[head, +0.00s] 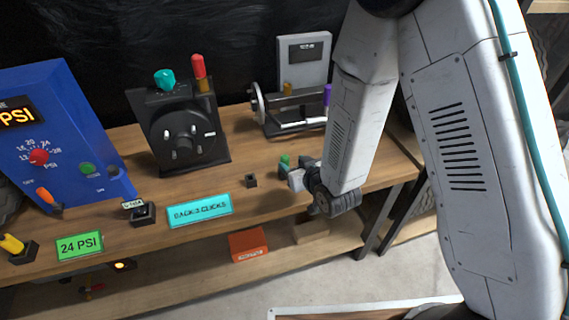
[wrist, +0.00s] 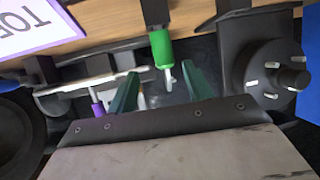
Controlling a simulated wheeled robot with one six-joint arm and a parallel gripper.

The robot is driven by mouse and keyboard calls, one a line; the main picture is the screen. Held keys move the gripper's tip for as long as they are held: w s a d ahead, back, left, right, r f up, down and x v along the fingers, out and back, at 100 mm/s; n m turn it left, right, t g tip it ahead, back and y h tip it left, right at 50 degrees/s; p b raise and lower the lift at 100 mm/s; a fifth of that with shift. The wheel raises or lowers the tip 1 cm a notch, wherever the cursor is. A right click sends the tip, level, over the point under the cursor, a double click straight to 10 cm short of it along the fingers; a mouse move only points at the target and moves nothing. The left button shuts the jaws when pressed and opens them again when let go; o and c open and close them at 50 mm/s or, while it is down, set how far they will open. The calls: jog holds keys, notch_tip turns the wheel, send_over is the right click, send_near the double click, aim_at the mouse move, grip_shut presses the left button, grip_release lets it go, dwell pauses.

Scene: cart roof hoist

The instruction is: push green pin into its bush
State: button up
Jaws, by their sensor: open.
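The green pin (wrist: 161,48) shows in the wrist view as a green sleeve with a pale metal end. It lies just ahead of and between the fingertips of my gripper (wrist: 160,72), whose two dark green fingers are spread apart with no visible grip on it. A dark part (wrist: 152,12) lies at the pin's far end; I cannot tell if this is the bush or how deep the pin sits. In the head view the green pin (head: 285,160) shows beside my gripper (head: 292,174), low over the bench's front right, partly hidden by it.
A small dark block (head: 250,181) stands on the bench (head: 220,180) left of my gripper. Behind are a black dial unit (head: 182,135) and a vise-like device with a purple handle (head: 327,95). A blue gauge panel (head: 65,130) stands left; an orange box (head: 248,245) lies below.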

aim_at(282, 158)
jog(key=x, duration=0.7)
jog(key=shift+a+f, duration=0.25)
jog(key=shift+a, duration=0.15)
jog(key=c, duration=1.1)
